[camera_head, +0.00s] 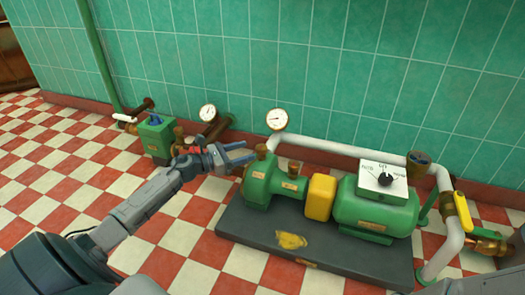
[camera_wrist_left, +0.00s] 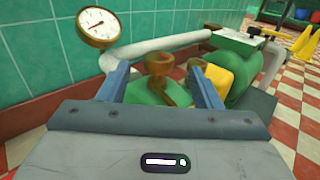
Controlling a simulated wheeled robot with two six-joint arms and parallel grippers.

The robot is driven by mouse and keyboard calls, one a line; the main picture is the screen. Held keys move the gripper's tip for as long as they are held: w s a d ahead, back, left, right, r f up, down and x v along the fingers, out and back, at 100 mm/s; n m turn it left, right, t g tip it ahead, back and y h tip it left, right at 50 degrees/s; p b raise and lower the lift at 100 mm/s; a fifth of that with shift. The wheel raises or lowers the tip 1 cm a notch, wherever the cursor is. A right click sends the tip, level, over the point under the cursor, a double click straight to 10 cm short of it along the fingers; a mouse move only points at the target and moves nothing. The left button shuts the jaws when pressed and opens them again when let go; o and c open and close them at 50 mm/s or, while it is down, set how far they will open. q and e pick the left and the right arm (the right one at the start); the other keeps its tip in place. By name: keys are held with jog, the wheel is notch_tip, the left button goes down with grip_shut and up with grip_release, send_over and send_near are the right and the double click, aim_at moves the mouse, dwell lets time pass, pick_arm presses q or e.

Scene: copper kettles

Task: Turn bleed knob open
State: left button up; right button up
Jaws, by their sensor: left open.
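A green pump (camera_head: 272,186) stands on a dark base plate, with brass fittings on it. An upright brass fitting (camera_head: 261,153) on its left end looks like the bleed knob, though I cannot be sure; it also shows in the left wrist view (camera_wrist_left: 160,66). A second brass piece (camera_head: 293,169) is just to its right. My left gripper (camera_head: 249,152) is open, its blue fingers pointing at the upright fitting from the left. In the left wrist view the fitting appears between the fingers (camera_wrist_left: 160,72), with no clear contact. My right gripper is out of view.
A white pipe (camera_head: 340,148) and a round gauge (camera_head: 277,119) stand behind the pump. A green unit with a blue knob (camera_head: 155,119) is at left. Front floor is clear.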

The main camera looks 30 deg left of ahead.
aim_at(262, 146)
pick_arm(q)
jog(key=b+x, duration=0.1)
jog(key=x, duration=0.6)
jog(key=shift+w+b, duration=0.1)
jog(key=shift+b, duration=0.3)
jog(key=shift+c, duration=0.2)
jog(key=c, duration=1)
jog(key=shift+o, duration=0.2)
